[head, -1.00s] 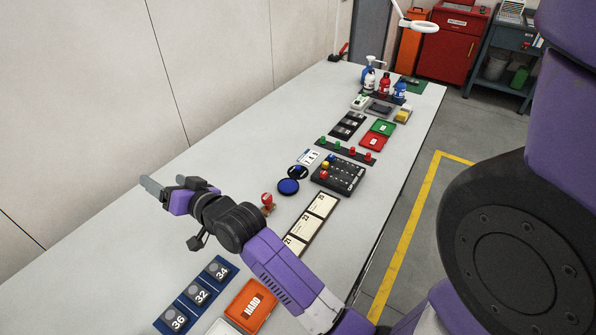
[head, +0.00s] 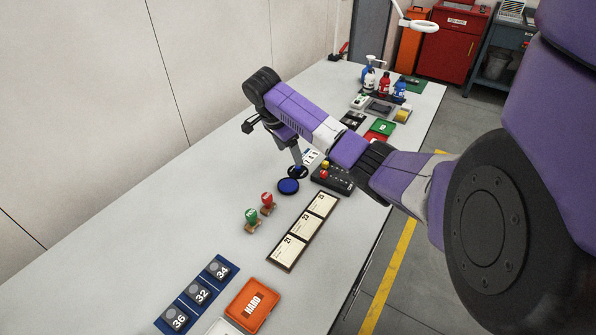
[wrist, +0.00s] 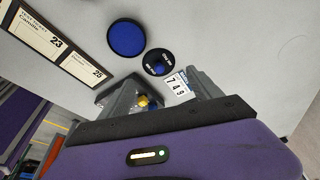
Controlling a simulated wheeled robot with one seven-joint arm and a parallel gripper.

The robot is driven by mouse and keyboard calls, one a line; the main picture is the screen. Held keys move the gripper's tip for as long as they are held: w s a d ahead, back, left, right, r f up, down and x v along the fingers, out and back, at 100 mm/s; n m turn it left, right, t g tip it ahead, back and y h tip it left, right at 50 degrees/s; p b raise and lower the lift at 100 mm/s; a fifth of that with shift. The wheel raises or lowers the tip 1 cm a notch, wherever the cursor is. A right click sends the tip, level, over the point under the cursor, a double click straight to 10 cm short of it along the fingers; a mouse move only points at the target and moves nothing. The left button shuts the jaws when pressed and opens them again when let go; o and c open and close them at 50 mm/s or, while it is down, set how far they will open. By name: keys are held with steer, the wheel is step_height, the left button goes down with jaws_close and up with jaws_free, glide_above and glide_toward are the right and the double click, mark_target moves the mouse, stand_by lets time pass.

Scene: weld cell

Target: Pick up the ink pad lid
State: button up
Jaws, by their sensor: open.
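The ink pad lid (wrist: 154,68) is a black disc with pale lettering and a blue knob, lying on the table. In the head view the lid (head: 298,173) shows partly behind my gripper (head: 298,164). The blue round ink pad (wrist: 126,38) lies right next to it, uncovered; it also shows in the head view (head: 288,186). My gripper (wrist: 165,78) is open and empty, pointing down. In the wrist view the lid appears just past the fingertips, in line with the gap between them. I cannot tell the height left between fingertips and lid.
A label card with digits (wrist: 176,84) lies beside the lid. A dark box with coloured knobs (head: 333,179) stands close on the right. The table's wall side (head: 200,190) is clear.

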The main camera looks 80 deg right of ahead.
mark_target(298, 169)
steer(key=shift+s+f, duration=0.2)
steer(key=shift+s, duration=0.05)
steer(key=shift+s+f+m, duration=0.1)
steer(key=shift+f+m, duration=0.2)
steer(key=shift+f, duration=0.05)
steer(key=shift+p+x, duration=0.7)
steer(key=shift+x, duration=2.65)
steer(key=shift+d+r, duration=0.1)
steer(key=shift+d, duration=0.1)
steer(key=c, duration=1)
